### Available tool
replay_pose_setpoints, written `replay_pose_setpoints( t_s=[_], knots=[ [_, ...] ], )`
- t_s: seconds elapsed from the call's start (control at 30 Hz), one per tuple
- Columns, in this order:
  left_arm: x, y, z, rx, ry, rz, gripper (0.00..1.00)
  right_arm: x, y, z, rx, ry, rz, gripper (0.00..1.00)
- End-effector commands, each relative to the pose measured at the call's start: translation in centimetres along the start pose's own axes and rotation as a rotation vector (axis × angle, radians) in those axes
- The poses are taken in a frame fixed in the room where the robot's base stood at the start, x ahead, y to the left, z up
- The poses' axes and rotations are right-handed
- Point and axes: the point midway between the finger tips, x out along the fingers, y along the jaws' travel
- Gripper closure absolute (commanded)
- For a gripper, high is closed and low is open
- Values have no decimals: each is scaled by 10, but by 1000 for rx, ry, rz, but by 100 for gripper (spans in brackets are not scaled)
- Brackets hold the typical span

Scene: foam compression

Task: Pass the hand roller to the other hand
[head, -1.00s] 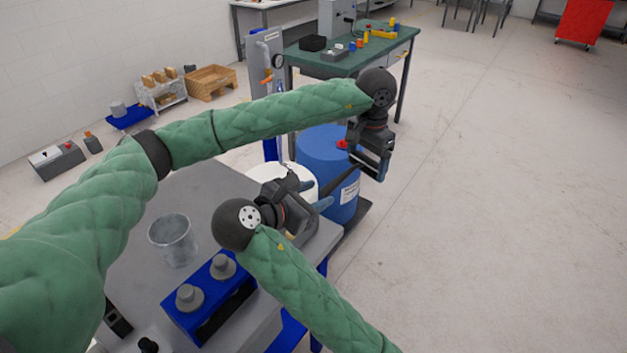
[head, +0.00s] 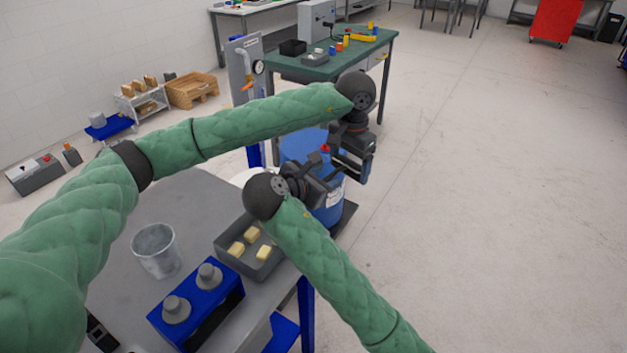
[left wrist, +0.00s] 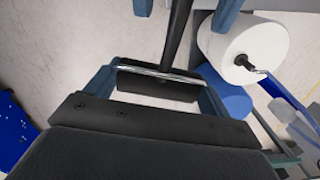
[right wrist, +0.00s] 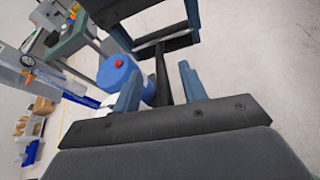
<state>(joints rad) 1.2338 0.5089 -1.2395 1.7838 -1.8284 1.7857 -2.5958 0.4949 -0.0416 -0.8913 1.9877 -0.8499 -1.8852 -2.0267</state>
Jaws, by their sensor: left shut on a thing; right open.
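The hand roller is a dark roller in a thin metal frame with a long black handle. In the left wrist view, the hand roller (left wrist: 178,35) has its head between the fingers of my left gripper (left wrist: 158,90), which is shut on it. Its handle runs up between the blue fingertips of my right gripper (left wrist: 186,10). In the right wrist view, the handle (right wrist: 161,76) lies between the fingers of my open right gripper (right wrist: 160,85), with gaps beside it. In the head view, my left gripper (head: 352,165) and right gripper (head: 325,175) are close together and mostly hide the roller.
A blue drum (head: 300,147) stands behind the grippers. The grey table (head: 195,200) holds a clear beaker (head: 155,250), a grey tray (head: 270,267) with yellow blocks, and a blue block (head: 215,312) with grey knobs. A green bench (head: 330,65) stands behind. Floor at right is clear.

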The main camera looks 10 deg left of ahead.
Motion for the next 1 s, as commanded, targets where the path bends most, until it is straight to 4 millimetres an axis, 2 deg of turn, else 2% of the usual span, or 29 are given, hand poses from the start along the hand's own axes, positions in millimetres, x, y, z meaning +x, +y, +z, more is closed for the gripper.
replay_pose_setpoints(
  t_s=[0.2, 0.53, 0.57, 0.77, 0.83, 0.87, 0.93, 1.0],
  knots=[
    [0, 0, 0, 0, 0, 0, 46, 16, 0, 0, 0, 0, 0, 58],
    [0, 0, 0, 0, 0, 0, 46, 19, 0, 0, 0, 0, 1, 58],
    [0, 0, 0, 0, 0, 0, 46, 19, 0, 0, 0, 0, 1, 62],
    [0, 0, 0, 0, 0, 0, 46, 19, 0, 0, 0, 0, 1, 100],
    [0, 0, 0, 1, 0, 0, 46, 19, 0, 0, 0, 0, 1, 100],
    [0, 0, 0, 1, 0, 0, 15, 19, 0, 0, 0, 0, 2, 100],
    [0, 0, 0, 1, 0, 0, 1, 19, 0, 0, 0, 0, 2, 100],
    [0, 0, 0, 1, 0, 0, 0, 19, 0, 0, 0, 0, 1, 100]
  ],
)
